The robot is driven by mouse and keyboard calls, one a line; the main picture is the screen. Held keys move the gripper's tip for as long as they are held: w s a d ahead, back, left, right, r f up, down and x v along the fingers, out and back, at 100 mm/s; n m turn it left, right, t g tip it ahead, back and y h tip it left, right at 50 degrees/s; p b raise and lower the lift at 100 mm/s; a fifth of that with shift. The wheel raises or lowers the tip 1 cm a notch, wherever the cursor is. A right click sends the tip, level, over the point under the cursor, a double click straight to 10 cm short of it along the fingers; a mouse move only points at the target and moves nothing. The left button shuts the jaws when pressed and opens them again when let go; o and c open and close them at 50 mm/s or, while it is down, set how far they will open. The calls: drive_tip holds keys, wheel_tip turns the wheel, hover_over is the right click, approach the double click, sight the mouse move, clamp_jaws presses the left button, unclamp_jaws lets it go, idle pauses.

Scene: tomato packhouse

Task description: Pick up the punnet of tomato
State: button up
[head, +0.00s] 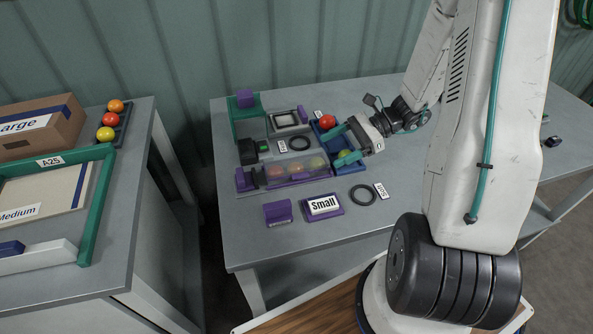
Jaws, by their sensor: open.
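The punnet of tomato (297,169) looks like a clear, low box with red and yellow-green tomatoes inside. It lies along the front of the purple-edged fixture on the middle table. My gripper (341,146) has teal fingers, spread apart and pointing left. It is just right of and behind the punnet's right end, over or beside a blue tray (319,131). A red tomato (327,121) and a yellow-green tomato (345,154) show close to the fingers. I cannot tell whether the fingers touch either one.
A "Small" label block (324,205), a purple block (278,212) and a black ring (363,195) lie in front of the fixture. A green stand (246,117) rises behind it. The left table holds a "Large" box (38,126) and a green-framed tray (98,200).

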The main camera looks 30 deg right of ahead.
sight(315, 157)
drive_tip(key=x, duration=0.7)
drive_tip(key=shift+w+a, duration=0.1)
drive_tip(key=shift+a, duration=0.15)
drive_tip(key=c, duration=1.3)
